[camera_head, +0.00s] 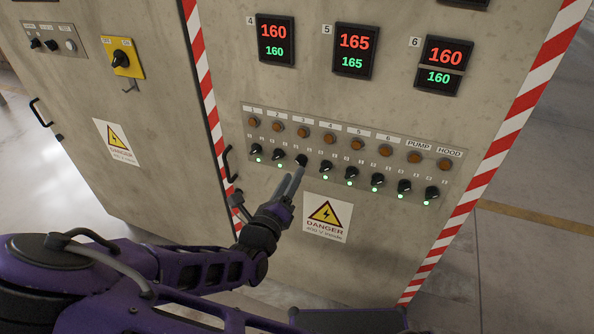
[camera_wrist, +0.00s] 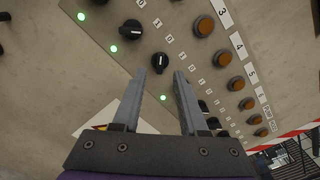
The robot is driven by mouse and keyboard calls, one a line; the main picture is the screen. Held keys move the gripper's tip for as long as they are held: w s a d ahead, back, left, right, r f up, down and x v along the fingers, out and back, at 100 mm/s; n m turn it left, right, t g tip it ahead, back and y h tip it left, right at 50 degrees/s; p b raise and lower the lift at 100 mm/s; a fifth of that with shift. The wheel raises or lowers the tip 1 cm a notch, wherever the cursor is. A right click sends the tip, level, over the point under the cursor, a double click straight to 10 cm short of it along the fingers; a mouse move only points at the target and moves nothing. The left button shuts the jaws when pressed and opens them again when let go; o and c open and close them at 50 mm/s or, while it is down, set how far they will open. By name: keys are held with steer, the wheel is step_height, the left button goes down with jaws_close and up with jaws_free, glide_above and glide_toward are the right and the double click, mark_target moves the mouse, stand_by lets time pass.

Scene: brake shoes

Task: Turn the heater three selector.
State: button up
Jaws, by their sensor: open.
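The heater three selector (camera_head: 301,160) is a black knob, third from the left in the lower row of the grey control panel. The indicator below this knob is hidden or unlit. The orange lamp three (camera_wrist: 204,26) is unlit.
The heater two selector (camera_wrist: 132,29) is close on one side, and the heater four selector (camera_head: 326,166) on the other. Green indicators glow under the other knobs. A yellow danger sign (camera_head: 326,216) is below the row, a black door handle (camera_head: 228,163) to its left.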

mark_target(299, 164)
steer(key=shift+x, duration=2)
jaws_close()
